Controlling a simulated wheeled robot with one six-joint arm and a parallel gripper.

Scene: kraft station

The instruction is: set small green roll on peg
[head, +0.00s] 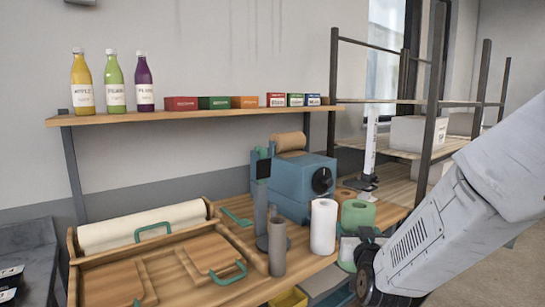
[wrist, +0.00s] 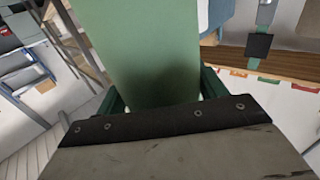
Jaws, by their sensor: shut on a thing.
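The small green roll (head: 358,214) is upright at the right end of the bench in the head view, and fills the upper middle of the wrist view (wrist: 150,50). My gripper (wrist: 162,98) is shut on it, with a green finger on each side. In the head view, the fingers are mostly hidden behind the roll and my own wrist. I cannot tell whether the roll touches the bench. A grey-green upright post (head: 262,207) on a dark round base stands at the bench's front; I cannot tell whether it is the peg.
A white roll (head: 323,226) and a brown roll (head: 344,196) stand close to the green roll. A grey roll (head: 277,246) stands in front of the post. A blue machine (head: 300,185) is behind. Wooden trays (head: 160,262) fill the left. A shelf (head: 200,115) holds bottles and boxes.

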